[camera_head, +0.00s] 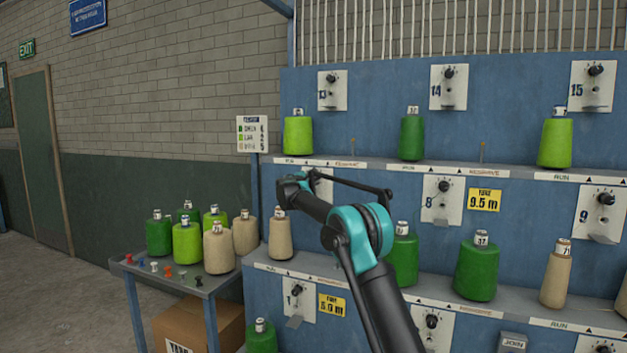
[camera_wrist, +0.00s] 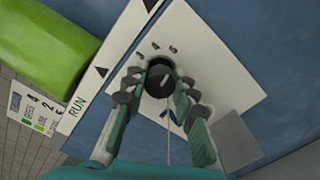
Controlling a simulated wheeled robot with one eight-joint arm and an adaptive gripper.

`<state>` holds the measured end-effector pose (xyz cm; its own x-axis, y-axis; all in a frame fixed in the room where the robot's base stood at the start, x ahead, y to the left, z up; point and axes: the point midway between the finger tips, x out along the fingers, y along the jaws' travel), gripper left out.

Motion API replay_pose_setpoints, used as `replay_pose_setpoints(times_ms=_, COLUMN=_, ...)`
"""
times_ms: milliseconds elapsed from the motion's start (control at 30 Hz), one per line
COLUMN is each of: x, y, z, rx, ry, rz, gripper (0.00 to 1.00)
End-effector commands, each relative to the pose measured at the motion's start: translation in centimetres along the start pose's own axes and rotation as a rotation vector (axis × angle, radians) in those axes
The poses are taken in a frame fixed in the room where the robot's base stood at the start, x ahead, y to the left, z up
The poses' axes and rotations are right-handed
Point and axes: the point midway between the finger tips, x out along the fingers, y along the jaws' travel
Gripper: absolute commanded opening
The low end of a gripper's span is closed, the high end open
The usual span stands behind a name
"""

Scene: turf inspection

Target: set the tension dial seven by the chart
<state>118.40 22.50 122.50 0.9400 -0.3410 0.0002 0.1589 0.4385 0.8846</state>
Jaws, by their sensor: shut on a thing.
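In the wrist view my gripper (camera_wrist: 158,98) is shut on a black tension dial (camera_wrist: 160,75), one finger on each side. The dial sits on a white plate (camera_wrist: 205,50) with the digits 3, 4 and 5 beside it. A pale line shows on the dial's face; which digit it meets is hard to tell. A blue mark below the dial is partly covered. In the head view my gripper (camera_head: 304,183) is at this plate (camera_head: 325,187), mostly hidden by my arm. The chart (camera_head: 252,134) stands left of the rack, with coloured rows and numbers too small to read surely.
A lime cone (camera_head: 298,136) stands on the shelf above, a beige cone (camera_head: 281,238) below. Dial plate eight (camera_head: 443,201) is to the right. A side table (camera_head: 190,283) with several cones and coloured pegs stands left. The floor at far left is clear.

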Motion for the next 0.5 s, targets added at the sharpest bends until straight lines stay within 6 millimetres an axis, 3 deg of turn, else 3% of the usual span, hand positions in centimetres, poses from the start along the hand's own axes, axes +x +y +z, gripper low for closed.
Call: replay_pose_setpoints(times_ms=500, x=-0.03, y=-0.09, z=-0.03, rx=0.066, ry=-0.001, rz=-0.002, gripper=0.0)
